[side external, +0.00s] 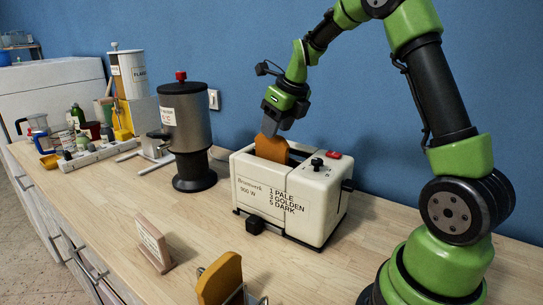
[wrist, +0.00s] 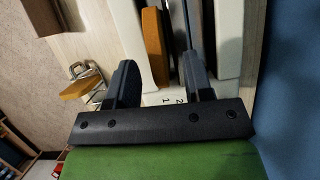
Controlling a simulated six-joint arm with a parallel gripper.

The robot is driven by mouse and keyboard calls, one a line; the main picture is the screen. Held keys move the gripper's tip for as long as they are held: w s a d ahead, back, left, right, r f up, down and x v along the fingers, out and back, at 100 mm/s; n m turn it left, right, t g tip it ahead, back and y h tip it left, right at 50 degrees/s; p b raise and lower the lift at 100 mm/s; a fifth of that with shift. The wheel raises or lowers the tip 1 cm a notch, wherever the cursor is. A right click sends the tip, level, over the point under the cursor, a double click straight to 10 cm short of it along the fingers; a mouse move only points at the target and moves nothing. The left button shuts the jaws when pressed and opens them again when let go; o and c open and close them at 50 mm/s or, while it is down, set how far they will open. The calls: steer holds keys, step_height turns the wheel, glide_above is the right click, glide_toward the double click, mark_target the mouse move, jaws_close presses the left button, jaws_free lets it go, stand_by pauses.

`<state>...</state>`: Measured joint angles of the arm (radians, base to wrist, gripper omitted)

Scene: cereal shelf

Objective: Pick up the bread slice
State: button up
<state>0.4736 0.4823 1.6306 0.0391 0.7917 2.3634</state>
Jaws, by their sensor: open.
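A golden-brown bread slice (side external: 272,149) stands upright in a slot of the cream toaster (side external: 262,205), its top showing above the slot. My gripper (side external: 271,124) is right above this slice, pointing down, with the fingertips at its top edge. In the wrist view the slice (wrist: 153,45) appears between my two open fingers (wrist: 160,72), nearer the left one; contact cannot be told. The lower part of the slice is hidden inside the toaster. Another bread slice (side external: 221,279) stands in a wire rack at the front, also visible in the wrist view (wrist: 77,89).
A small lettered wooden stand (side external: 153,243) is on the counter (side external: 120,195) left of the toaster. A dark urn (side external: 190,135) with a red knob stands behind it. Jars, mugs and a white canister (side external: 130,73) crowd the far left. The blue wall is close behind.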

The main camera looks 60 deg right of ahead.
mark_target(269, 144)
steer(key=shift+a+x, duration=0.1)
steer(key=shift+x, duration=1.2)
steer(key=shift+a+x, duration=0.15)
steer(key=shift+x, duration=1.15)
steer(key=shift+f, duration=0.2)
jaws_close()
